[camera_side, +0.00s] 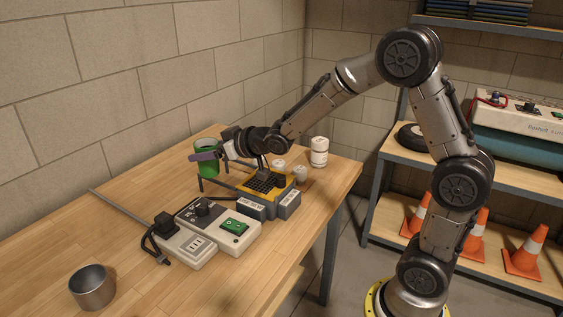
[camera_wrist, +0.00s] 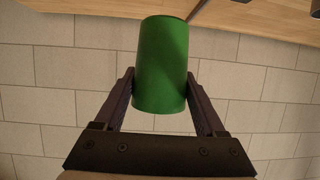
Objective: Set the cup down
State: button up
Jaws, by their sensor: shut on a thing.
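A green cup (camera_side: 208,166) is held by my gripper (camera_side: 207,156) near the back of the wooden table. The cup looks upright in the side view, and whether its base touches the table is hard to tell. In the wrist view the green cup (camera_wrist: 162,65) fills the space between the two dark fingers of my gripper (camera_wrist: 162,90), which press on its sides. The inside of the cup is mostly hidden.
A yellow and grey device (camera_side: 264,187) stands close right of the cup. A power strip box (camera_side: 217,226) with a black plug and cord lies nearer. A metal cup (camera_side: 93,288) stands at the front left. A white jar (camera_side: 319,152) stands behind.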

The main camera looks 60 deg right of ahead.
jog(key=s+d+f+m+h, duration=0.1)
jog(key=s+d+m+h, duration=0.15)
jog(key=d, duration=0.75)
jog(key=s+d+f+m+g+h, duration=0.1)
jog(key=s+d, duration=0.3)
jog(key=d, duration=0.5)
jog(key=s+d+f+m+h, duration=0.1)
jog(key=s+d+m+h, duration=0.15)
jog(key=d, duration=0.75)
jog(key=shift+n, duration=0.5)
jog(key=w+d+f, duration=0.2)
jog(key=w+f, duration=0.1)
jog(key=w+d+f, duration=0.6)
jog(key=w, duration=0.1)
jog(key=shift+d+f, duration=0.1)
jog(key=shift+d, duration=0.1)
jog(key=shift+w+f, duration=0.15)
jog(key=shift+f, duration=1.4)
jog(key=shift+f, duration=0.1)
jog(key=o, duration=1.4)
jog(key=shift+f, duration=0.1)
